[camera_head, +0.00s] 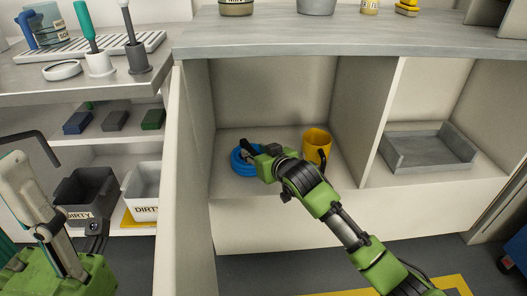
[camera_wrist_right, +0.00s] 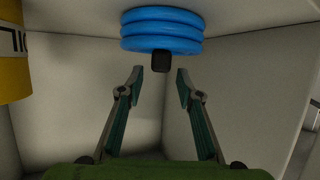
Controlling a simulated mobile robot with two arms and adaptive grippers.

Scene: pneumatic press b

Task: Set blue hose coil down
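The blue hose coil (camera_head: 243,160) lies flat on the floor of the left cubby under the counter. In the right wrist view the coil (camera_wrist_right: 162,30) shows as stacked blue rings with a black tab facing me. My right gripper (camera_head: 252,151) is in front of the coil and partly hides it. In the right wrist view its two fingers (camera_wrist_right: 159,72) are apart, with the black tab just beyond and between their tips; neither finger appears to touch it. My left gripper (camera_head: 33,190) is at the lower left, away from the coil; its finger opening cannot be made out.
A cubby divider (camera_head: 385,120) and a grey tray (camera_head: 428,163) are farther right. An upright panel (camera_head: 183,190) bounds the cubby on the left; the counter (camera_head: 330,35) is above.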

